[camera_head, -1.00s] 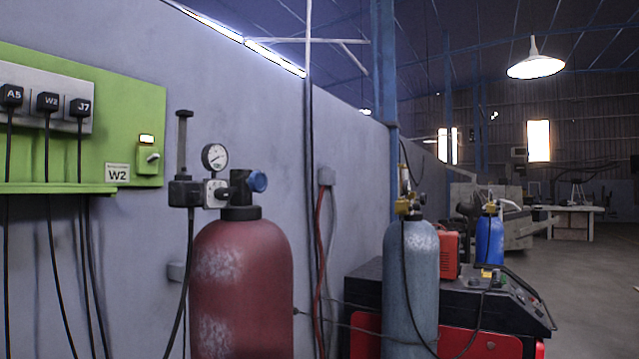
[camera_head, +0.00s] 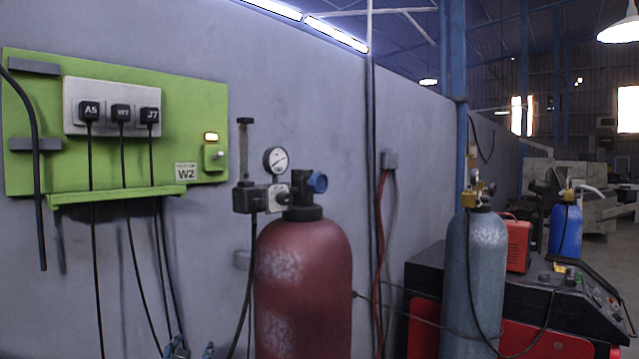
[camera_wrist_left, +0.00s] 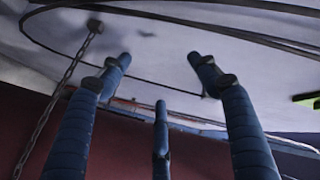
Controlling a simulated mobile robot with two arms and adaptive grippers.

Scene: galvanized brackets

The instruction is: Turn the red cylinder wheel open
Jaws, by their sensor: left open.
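The red gas cylinder (camera_head: 303,285) stands upright by the wall in the head view, its lower part cut off by the frame. Its blue wheel (camera_head: 318,182) sits at the right of the black valve on top. A round gauge (camera_head: 277,160) and a regulator with a vertical tube are at the valve's left. My left gripper (camera_head: 192,351) barely shows at the bottom edge, left of the cylinder and well below the wheel. In the left wrist view its blue fingers (camera_wrist_left: 160,75) are spread, with nothing between them. The wheel is not recognisable there. My right gripper is not in view.
A green panel (camera_head: 212,130) with plugs and hanging cables (camera_head: 96,265) is on the wall at left. A grey cylinder (camera_head: 475,265) and a black-and-red machine (camera_head: 520,300) stand at right. In the wrist view, a chain (camera_wrist_left: 60,90) hangs at left.

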